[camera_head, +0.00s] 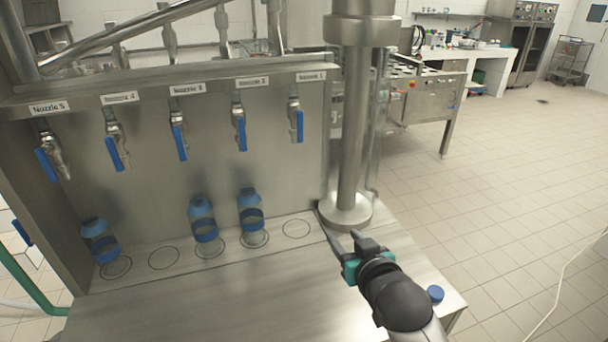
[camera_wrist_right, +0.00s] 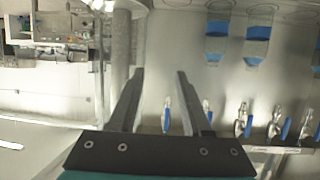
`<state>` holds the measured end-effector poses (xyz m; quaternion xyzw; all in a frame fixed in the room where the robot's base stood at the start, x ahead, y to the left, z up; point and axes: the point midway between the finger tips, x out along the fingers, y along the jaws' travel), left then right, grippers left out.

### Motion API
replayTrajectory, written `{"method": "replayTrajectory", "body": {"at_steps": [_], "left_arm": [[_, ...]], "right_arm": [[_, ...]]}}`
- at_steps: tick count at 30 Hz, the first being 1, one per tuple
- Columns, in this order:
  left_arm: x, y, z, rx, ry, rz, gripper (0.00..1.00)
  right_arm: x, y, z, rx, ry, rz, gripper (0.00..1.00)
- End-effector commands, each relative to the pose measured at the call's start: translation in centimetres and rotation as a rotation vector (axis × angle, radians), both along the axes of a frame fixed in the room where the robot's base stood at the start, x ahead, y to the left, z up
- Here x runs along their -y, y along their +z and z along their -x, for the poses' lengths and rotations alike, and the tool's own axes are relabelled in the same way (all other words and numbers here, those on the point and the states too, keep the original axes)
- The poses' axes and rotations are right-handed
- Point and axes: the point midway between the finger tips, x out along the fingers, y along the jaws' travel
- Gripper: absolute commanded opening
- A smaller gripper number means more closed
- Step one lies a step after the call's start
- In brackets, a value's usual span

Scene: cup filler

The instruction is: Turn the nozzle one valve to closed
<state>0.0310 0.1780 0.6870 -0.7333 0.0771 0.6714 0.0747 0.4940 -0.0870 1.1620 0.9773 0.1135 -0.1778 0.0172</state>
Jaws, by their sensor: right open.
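The nozzle one valve (camera_head: 294,106) is the rightmost tap on the steel panel, under a label reading Nozzle 1. Its blue handle (camera_head: 299,127) hangs down, roughly in line with the spout. In the upside-down right wrist view the nearest tap to the column, with its blue handle (camera_wrist_right: 166,120), shows between my fingers. My right gripper (camera_head: 342,236) is open and empty. In the head view it is low and to the right of the valve, in front of the column base, clear of the handle. My left gripper is out of view.
A thick steel column (camera_head: 351,140) stands right of the valve. Bottles with blue bands (camera_head: 251,212) stand under nozzles two, three and five. The marked circle (camera_head: 297,228) below nozzle one is empty. A blue cap (camera_head: 435,294) lies at the counter's right edge.

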Motion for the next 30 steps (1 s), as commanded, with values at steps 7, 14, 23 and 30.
{"method": "replayTrajectory", "body": {"at_steps": [7, 14, 23, 30], "left_arm": [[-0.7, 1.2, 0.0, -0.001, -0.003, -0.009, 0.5], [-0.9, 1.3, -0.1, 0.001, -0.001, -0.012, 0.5], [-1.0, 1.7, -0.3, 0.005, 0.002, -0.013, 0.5], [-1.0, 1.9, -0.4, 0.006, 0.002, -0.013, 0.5]], "right_arm": [[-2.8, 12.5, -4.3, 0.305, 0.069, -0.079, 0.49], [-3.5, 14.3, -5.2, 0.352, 0.083, -0.095, 0.49], [-4.5, 14.3, -8.6, 0.349, 0.082, -0.094, 0.49], [-5.5, 14.2, -11.4, 0.348, 0.082, -0.093, 0.49]]}}
